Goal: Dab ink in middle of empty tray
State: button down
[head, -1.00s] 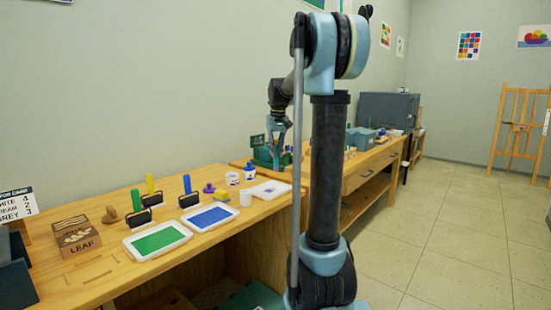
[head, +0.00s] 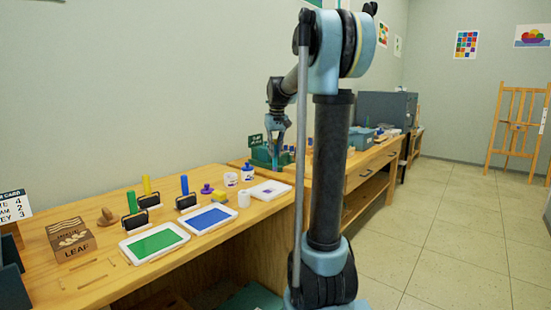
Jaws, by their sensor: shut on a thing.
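A white tray (head: 282,194) lies at the right end of the near bench, with a small purple mark near its middle. A tray with green ink (head: 178,231) and a tray with blue ink (head: 233,213) lie to its left. My gripper (head: 273,150) is above and behind the white tray, in front of a green box.
A white cup (head: 244,198) and a purple-knobbed piece (head: 207,189) are near the blue tray. A LEAF block (head: 71,240) lies at left.

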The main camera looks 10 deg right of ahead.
aim_at(275, 162)
jog(key=shift+a+f, duration=0.15)
jog(key=shift+f, duration=3.65)
jog(key=s+a, duration=0.2)
jog(key=shift+s+a+f, duration=0.1)
jog(key=shift+a+f, duration=0.05)
jog(key=shift+a, duration=0.15)
jog(key=shift+s+a, duration=0.15)
jog(key=shift+s, duration=0.05)
jog(key=w+d, duration=0.2)
jog(key=d, duration=0.1)
jog(key=shift+w+r, duration=0.3)
jog(key=shift+r, duration=3.65)
